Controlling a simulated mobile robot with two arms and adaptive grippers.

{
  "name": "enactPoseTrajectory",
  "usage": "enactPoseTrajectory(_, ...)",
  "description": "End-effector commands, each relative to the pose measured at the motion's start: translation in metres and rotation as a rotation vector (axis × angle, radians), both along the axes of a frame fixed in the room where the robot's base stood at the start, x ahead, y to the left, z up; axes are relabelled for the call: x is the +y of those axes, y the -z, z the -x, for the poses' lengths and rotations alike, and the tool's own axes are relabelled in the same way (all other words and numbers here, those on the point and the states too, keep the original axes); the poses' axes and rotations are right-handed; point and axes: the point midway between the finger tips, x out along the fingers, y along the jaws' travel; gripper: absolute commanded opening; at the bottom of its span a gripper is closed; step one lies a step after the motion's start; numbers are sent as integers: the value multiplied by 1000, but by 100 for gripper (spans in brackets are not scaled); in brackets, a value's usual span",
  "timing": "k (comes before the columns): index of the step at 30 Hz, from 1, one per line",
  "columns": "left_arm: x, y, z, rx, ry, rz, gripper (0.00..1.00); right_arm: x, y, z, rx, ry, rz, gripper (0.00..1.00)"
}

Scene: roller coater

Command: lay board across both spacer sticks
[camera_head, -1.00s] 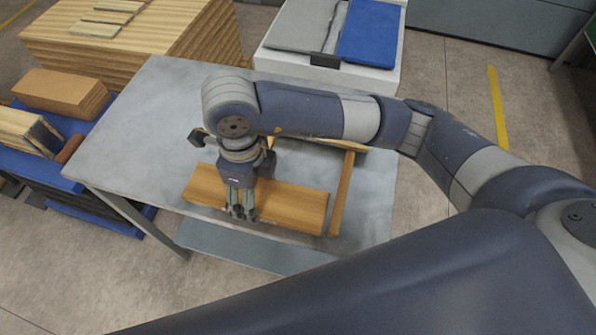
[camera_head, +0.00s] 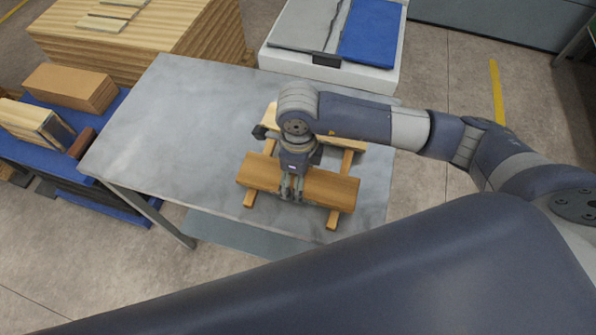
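The wooden board (camera_head: 332,187) is over two spacer sticks on the grey metal table. The left stick (camera_head: 250,199) and the right stick (camera_head: 334,219) poke out past the board's near edge, one near each end. My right gripper (camera_head: 291,193), on the arm coming in from the right, points down at the middle of the board and is shut on it. I cannot tell whether the board touches the sticks or hangs just above them. My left gripper is not in view.
Another piece of wood (camera_head: 345,142) lies across the sticks farther back, partly hidden by my arm. The metal table (camera_head: 160,130) is clear on its left. Stacked timber (camera_head: 130,45), a blue-topped pallet (camera_head: 60,165) with wood blocks, and a white stand (camera_head: 330,70) surround it.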

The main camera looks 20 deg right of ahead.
Motion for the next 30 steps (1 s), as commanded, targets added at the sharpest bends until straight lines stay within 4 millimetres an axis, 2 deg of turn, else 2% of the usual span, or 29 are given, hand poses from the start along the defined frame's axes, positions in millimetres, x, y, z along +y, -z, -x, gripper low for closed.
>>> enactPoseTrajectory(8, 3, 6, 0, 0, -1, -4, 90, 0, 4, 0, -1, 0, 0, 36)
enactPoseTrajectory(9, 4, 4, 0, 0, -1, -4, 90, 0, 3, 0, 0, 0, 0, 76)
enactPoseTrajectory(11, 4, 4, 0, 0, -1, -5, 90, 0, 2, 0, 0, 0, 0, 90)
enactPoseTrajectory(24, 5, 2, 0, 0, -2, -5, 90, 0, 1, 0, 0, 1, 0, 90)
enactPoseTrajectory(26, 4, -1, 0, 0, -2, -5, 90, 0, -2, 0, 0, 1, 0, 90)
enactPoseTrajectory(30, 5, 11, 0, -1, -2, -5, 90, 1, -19, -2, -7, -2, -3, 90)
